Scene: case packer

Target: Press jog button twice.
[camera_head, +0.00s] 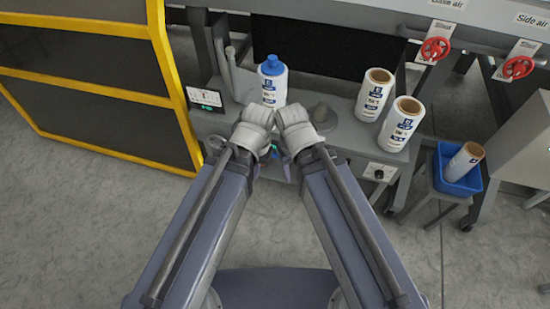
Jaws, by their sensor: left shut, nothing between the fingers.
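I cannot make out the jog button for certain. A small control panel with a black round knob (379,174) sits on the machine's front, right of my arms. A small lit screen (205,98) stands at the left end of the grey ledge. My two arms reach forward and their pale wrists meet at the middle of the machine's front.
A white bottle with a blue cap (271,85) and two labelled film rolls (372,97) (401,126) stand on the ledge (340,137). A grey cone (322,115) is beside my right wrist. A blue bin (456,180) holds another roll. A yellow-framed guard (165,60) bounds the left.

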